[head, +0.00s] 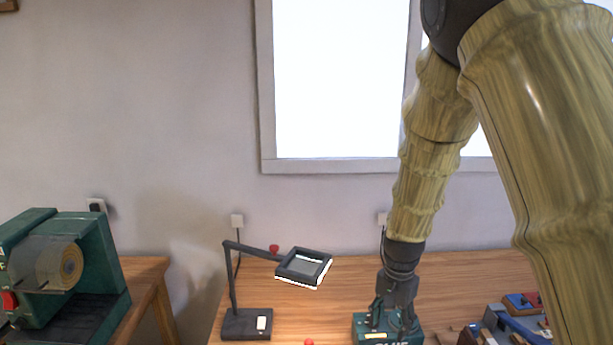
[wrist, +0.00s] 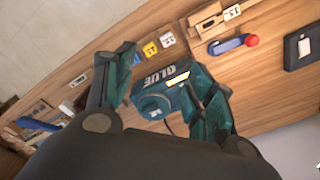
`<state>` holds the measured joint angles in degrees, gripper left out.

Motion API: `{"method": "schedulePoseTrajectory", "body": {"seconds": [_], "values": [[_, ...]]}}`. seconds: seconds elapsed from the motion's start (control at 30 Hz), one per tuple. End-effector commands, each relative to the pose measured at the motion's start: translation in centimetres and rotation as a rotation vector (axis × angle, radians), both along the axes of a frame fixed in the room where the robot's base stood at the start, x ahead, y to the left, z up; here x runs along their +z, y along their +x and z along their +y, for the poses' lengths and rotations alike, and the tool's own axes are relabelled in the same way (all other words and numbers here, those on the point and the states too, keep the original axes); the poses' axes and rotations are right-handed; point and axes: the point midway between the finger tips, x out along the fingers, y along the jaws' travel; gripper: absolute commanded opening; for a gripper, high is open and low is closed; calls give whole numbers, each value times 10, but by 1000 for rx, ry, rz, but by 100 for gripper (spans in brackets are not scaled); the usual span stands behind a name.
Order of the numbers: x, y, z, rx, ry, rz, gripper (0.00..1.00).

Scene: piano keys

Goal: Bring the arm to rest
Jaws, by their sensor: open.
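My gripper (head: 393,312) points down over the wooden workbench (head: 345,290) in the head view. In the wrist view its two fingers (wrist: 160,68) are spread apart with nothing clearly held between them. A green device marked GLUE (head: 375,334) is below and behind the fingers in the head view. The same glue device (wrist: 153,98) shows between and beyond the fingers in the wrist view, partly hidden by the right finger. I cannot tell whether the fingers touch it. My arm comes down from the upper right.
A black desk lamp (head: 246,322) stands left of my gripper. Blue and red tools (head: 520,318) lie at the right. A green machine (head: 100,265) is on another table at far left. The wrist view shows a blue lever with a red knob (wrist: 230,44) and numbered tags (wrist: 167,40).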

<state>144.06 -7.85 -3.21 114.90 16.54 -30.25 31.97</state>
Motion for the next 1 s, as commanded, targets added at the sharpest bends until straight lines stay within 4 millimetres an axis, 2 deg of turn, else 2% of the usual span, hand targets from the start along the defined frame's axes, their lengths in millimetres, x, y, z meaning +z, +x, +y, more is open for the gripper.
{"method": "schedulePoseTrajectory", "body": {"seconds": [0.07, 0.37, 0.6, 0.77, 1.0], "values": [[-4, -1, 1, 5, -1, 2, 55], [-49, -17, -1, 68, -18, 8, 55], [-98, -41, -11, 134, -34, 14, 55], [-148, -74, -20, 206, -47, 23, 55], [-226, -143, -31, 355, -56, 29, 55]]}}
